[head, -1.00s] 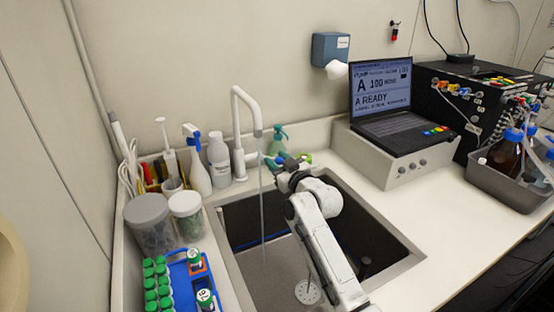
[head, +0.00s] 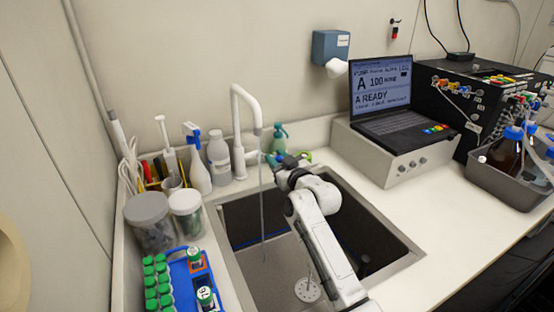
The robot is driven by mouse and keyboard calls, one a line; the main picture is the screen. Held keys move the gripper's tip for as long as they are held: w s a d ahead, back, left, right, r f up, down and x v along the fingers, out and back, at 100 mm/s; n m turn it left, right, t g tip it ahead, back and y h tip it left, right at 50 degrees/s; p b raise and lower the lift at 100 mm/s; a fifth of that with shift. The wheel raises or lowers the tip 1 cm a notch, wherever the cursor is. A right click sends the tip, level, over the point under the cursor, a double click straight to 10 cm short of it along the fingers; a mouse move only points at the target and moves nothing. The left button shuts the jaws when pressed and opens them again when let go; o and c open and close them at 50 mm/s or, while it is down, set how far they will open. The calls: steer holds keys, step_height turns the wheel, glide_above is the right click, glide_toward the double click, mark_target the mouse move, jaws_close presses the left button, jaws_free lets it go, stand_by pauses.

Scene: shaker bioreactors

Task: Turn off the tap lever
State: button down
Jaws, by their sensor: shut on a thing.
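The white tap (head: 238,130) stands at the back edge of the sink (head: 385,268), with its spout arched forward. A thin stream of water (head: 263,205) falls from the spout into the basin. My gripper (head: 272,159) is at the right side of the tap's base, shut on the tap lever, which is small and mostly hidden by the gripper. My white arm reaches over the sink from the front. The drain (head: 307,289) shows on the basin floor beside the arm.
A teal pump bottle (head: 280,138) stands close behind my gripper. Spray and wash bottles (head: 219,158) stand left of the tap. Lidded jars (head: 148,222) and a blue tube rack (head: 182,280) line the left counter. A laptop (head: 382,95) sits on a raised box at right.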

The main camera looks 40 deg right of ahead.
steer(key=shift+w+r+g+p, duration=0.2)
steer(key=shift+r+g+p, duration=0.1)
steer(key=shift+r+p, duration=0.5)
steer(key=shift+w+d+r+g+p, duration=0.15)
steer(key=shift+w+r+g+p, duration=0.3)
steer(key=shift+p, duration=0.4)
steer(key=shift+s, duration=0.1)
steer(key=c, duration=1.2)
jaws_free()
steer(key=shift+o, duration=0.3)
steer(key=shift+f, duration=0.1)
steer(key=shift+s, duration=0.45)
steer(key=b+v, duration=0.2)
steer(key=v, duration=0.7)
steer(key=shift+s, duration=0.4)
